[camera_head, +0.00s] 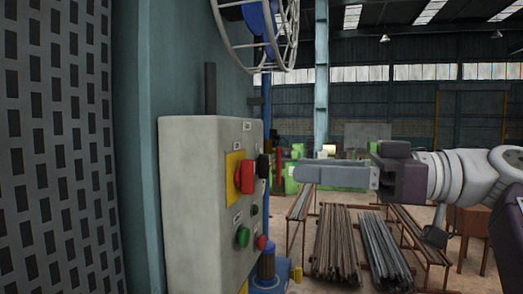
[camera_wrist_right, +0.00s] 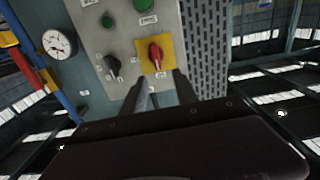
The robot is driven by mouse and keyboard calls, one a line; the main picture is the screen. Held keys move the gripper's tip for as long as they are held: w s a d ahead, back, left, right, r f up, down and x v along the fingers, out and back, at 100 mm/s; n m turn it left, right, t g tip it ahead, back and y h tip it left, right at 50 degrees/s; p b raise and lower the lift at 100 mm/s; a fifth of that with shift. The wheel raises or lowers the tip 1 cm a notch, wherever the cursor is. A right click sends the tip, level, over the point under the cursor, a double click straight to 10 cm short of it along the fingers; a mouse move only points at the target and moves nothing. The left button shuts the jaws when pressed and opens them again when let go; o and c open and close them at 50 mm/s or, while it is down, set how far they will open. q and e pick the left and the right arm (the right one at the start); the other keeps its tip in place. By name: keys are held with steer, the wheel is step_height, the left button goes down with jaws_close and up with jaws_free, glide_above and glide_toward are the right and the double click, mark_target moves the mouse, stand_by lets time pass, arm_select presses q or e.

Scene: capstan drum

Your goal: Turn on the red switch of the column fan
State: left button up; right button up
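The red switch (camera_head: 246,177) is a red rotary handle on a yellow plate (camera_head: 233,165), on the face of a grey control box (camera_head: 190,200). My right gripper (camera_head: 299,174) comes in from the right at about the switch's height, its fingertips apart from it. In the right wrist view the red switch (camera_wrist_right: 155,57) lies just beyond the two fingertips (camera_wrist_right: 164,84), roughly between them. The fingers are spread with an empty gap. The column fan's cage (camera_head: 284,35), with blue parts inside, is at the top. My left gripper is in no view.
A black knob (camera_head: 263,166), a green button (camera_head: 242,237) and a red button (camera_head: 261,242) share the box face. A perforated grey panel (camera_head: 62,150) stands at left. Racks of metal bars (camera_head: 345,245) lie beyond my right gripper. A round gauge (camera_wrist_right: 58,44) shows in the wrist view.

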mark_target(254, 168)
steer(key=p+x, duration=0.2)
steer(key=x, duration=0.6)
steer(key=shift+w+a+p, duration=0.15)
steer(key=shift+a+p, duration=0.1)
steer(key=shift+p, duration=0.05)
steer(key=shift+w+a+f, duration=0.1)
steer(key=shift+a+f, duration=0.05)
steer(key=shift+a, duration=0.1)
steer(key=shift+w+d, duration=0.1)
steer(key=shift+d, duration=0.2)
steer(key=shift+c, duration=0.5)
jaws_close()
